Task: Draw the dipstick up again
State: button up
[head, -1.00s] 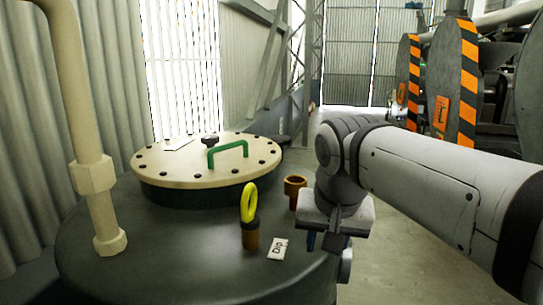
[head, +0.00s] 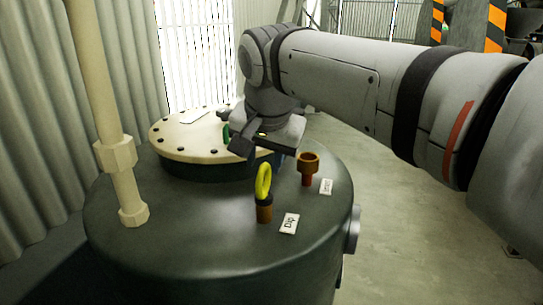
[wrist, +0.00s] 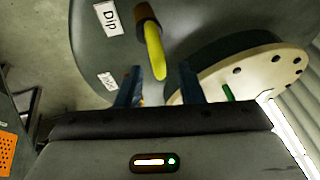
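The dipstick's yellow ring handle (head: 263,181) stands upright on a short brown pipe with a dark collar (head: 264,211) on the tank top. A white "Dip" label (head: 289,223) lies beside it. In the wrist view the yellow ring (wrist: 154,50) shows between my two blue fingers, beyond their tips as far as I can tell. My gripper (wrist: 159,72) is open and empty. In the head view my gripper (head: 262,150) is above and behind the ring, apart from it. The dipstick's rod is hidden inside the pipe.
A second brown pipe (head: 308,165) with a wide open top and a label (head: 326,187) stands to the right. A cream bolted lid (head: 190,140) with a green handle (head: 226,133) lies behind. A cream vertical pipe (head: 115,155) rises at the left. The dark tank top (head: 200,230) is clear in front.

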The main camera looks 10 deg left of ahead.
jog(key=shift+f, duration=0.25)
grip_shut()
jog(key=shift+r, duration=0.1)
dwell(0.4)
